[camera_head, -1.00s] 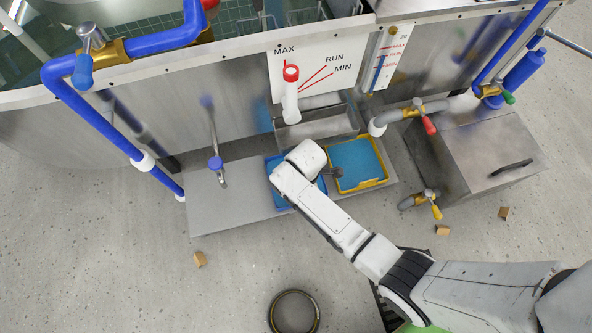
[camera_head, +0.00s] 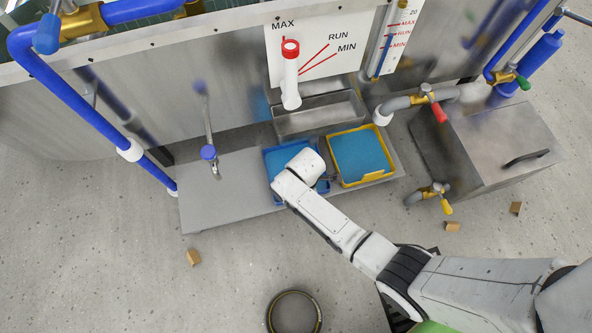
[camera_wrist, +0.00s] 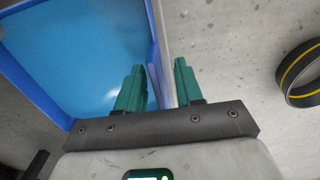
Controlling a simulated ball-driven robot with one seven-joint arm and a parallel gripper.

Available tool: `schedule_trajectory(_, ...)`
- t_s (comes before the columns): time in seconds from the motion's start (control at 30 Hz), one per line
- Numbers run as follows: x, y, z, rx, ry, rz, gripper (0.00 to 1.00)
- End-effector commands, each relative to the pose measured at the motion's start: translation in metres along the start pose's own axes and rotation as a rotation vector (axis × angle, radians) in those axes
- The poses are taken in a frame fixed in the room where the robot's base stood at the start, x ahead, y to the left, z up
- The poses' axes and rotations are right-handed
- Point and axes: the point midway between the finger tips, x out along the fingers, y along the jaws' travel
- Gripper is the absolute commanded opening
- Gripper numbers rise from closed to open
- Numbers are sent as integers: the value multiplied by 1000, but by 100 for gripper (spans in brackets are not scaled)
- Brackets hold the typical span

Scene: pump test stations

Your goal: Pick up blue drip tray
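The blue drip tray (camera_head: 276,155) sits on a low grey shelf, partly covered by my arm's wrist in the head view. It seems to hold blue liquid. In the wrist view the blue tray (camera_wrist: 155,25) fills the upper left, with one wall running between my fingers. My gripper (camera_wrist: 160,66) has two green fingers, spread apart. The left finger is on the tray's inner side and the right one is outside, over the floor. I cannot tell whether either finger touches the wall. In the head view the fingers are hidden beneath the wrist.
A yellow tray (camera_head: 336,181) with blue contents stands close to the right. The grey shelf (camera_head: 225,190) is bare to the left, below a tap (camera_head: 208,152). A metal trough (camera_head: 320,113) is behind. A black-yellow ring (camera_head: 295,292) lies on the open floor.

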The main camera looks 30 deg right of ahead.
Motion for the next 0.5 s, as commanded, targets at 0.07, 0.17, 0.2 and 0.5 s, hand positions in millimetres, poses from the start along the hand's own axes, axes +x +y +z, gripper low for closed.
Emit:
schedule_trajectory(0.07,0,0,0,0,0,1,36)
schedule_trajectory(0.17,0,0,0,0,0,1,36)
schedule_trajectory(0.2,0,0,0,0,0,1,35)
schedule_trajectory(0.5,0,0,0,0,0,0,6)
